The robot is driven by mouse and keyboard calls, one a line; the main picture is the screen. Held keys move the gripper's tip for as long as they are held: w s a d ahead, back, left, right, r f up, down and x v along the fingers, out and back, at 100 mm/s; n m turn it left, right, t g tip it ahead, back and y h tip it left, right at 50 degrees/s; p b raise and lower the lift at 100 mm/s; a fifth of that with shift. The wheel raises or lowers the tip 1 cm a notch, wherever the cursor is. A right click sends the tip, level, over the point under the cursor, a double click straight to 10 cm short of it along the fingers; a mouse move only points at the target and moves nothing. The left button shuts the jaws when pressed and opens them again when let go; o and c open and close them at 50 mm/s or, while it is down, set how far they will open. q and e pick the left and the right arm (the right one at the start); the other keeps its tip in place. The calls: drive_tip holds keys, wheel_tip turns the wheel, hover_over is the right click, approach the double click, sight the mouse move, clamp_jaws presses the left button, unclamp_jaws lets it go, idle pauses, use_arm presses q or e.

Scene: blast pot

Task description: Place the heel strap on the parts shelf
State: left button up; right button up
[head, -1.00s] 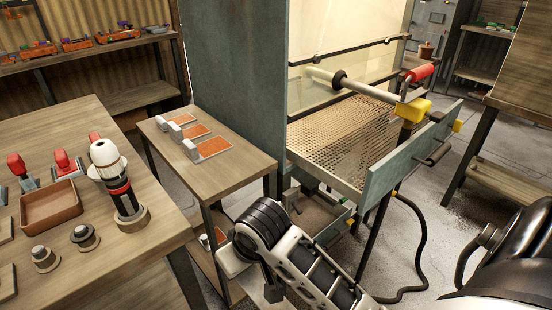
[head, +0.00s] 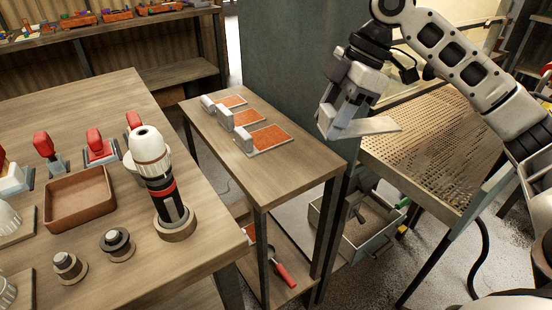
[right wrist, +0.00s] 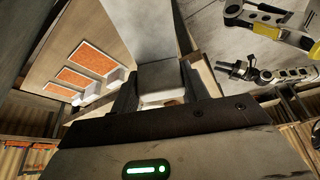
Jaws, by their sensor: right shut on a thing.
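My right gripper (head: 335,122) is shut on a grey metal piece (head: 368,127), which I take for the heel strap. Its flat plate sticks out to the right of the fingers. In the right wrist view, the fingers pinch its grey block end and the strap's plate (right wrist: 148,28) runs up the picture. The piece is in the air, right of a small two-level wooden stand (head: 305,172), apparently the parts shelf. Three similar grey pieces with orange faces (head: 268,138) lie in a row on its top; they also show in the right wrist view (right wrist: 92,55).
The stand's near top end is bare. A red-handled tool (head: 284,274) lies on its lower level. Left stands a workbench with a white-topped tool (head: 163,185) and a brown tray (head: 79,200). A perforated grate (head: 435,145) and open drawer (head: 370,238) are at the right.

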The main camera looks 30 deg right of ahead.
drive_tip(key=w+a+f, duration=0.3)
drive_tip(key=w+a, duration=0.3)
hover_over(257, 171)
drive_tip(key=d, duration=0.2)
drive_tip(key=f, duration=0.5)
drive_tip(key=shift+s+a+f, duration=0.15)
drive_tip(key=shift+s+f, duration=0.15)
drive_tip(key=shift+f, duration=0.1)
use_arm(q)
drive_tip(key=shift+s+p, duration=0.1)
drive_tip(key=shift+p, duration=0.2)
use_arm(e)
drive_tip(key=shift+w+a+f, duration=0.1)
drive_tip(key=shift+f, duration=0.85)
drive_tip(key=shift+w+a+f, duration=0.1)
drive_tip(key=shift+f, duration=0.8)
drive_tip(key=o, duration=1.3)
drive_tip(key=shift+f, duration=0.15)
use_arm(q)
drive_tip(key=shift+s+a, duration=0.1)
use_arm(e)
drive_tip(key=v, duration=1.2)
use_arm(q)
drive_tip(key=shift+r, duration=0.1)
use_arm(e)
drive_tip(key=shift+s, duration=0.1)
